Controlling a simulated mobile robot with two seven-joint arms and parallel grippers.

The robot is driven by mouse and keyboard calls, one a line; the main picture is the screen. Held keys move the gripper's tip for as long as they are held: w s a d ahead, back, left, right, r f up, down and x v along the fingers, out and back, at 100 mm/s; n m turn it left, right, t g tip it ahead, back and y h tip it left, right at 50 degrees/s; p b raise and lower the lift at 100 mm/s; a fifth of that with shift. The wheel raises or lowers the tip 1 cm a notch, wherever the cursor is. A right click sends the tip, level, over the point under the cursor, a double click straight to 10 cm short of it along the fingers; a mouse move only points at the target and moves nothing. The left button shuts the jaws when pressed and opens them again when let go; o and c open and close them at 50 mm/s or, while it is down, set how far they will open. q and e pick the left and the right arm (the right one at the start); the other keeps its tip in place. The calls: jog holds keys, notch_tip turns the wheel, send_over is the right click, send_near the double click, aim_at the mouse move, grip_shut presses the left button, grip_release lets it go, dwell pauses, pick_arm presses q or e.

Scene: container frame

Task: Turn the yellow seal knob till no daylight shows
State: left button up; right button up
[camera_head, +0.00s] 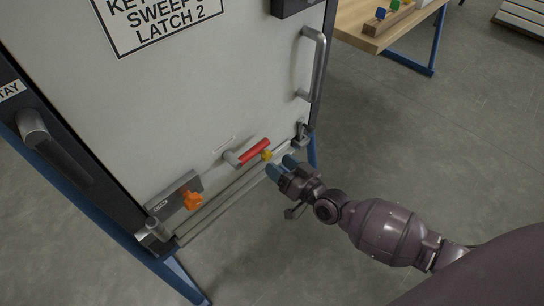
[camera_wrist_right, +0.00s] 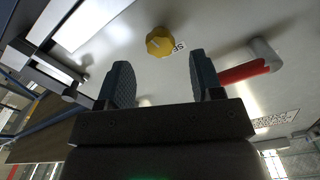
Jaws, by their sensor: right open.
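The yellow seal knob (camera_head: 267,155) is on the lower part of the pale door panel (camera_head: 215,85), just right of a red-handled lever (camera_head: 253,151). My right gripper (camera_head: 281,168) is open and empty, its blue-grey fingers pointing at the panel just beside the knob. Whether daylight shows under the panel cannot be told. My left gripper is not in view.
The red lever (camera_wrist_right: 243,72) is close to the right finger in the wrist view. An orange knob (camera_head: 192,200) sits on a grey plate at the panel's lower left. A grey pull handle (camera_head: 314,62) stands out at the right.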

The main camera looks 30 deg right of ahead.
pick_arm(q)
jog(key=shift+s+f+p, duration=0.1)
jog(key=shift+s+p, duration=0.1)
jog(key=shift+p, duration=0.15)
pick_arm(e)
jog(key=shift+v, duration=2.85)
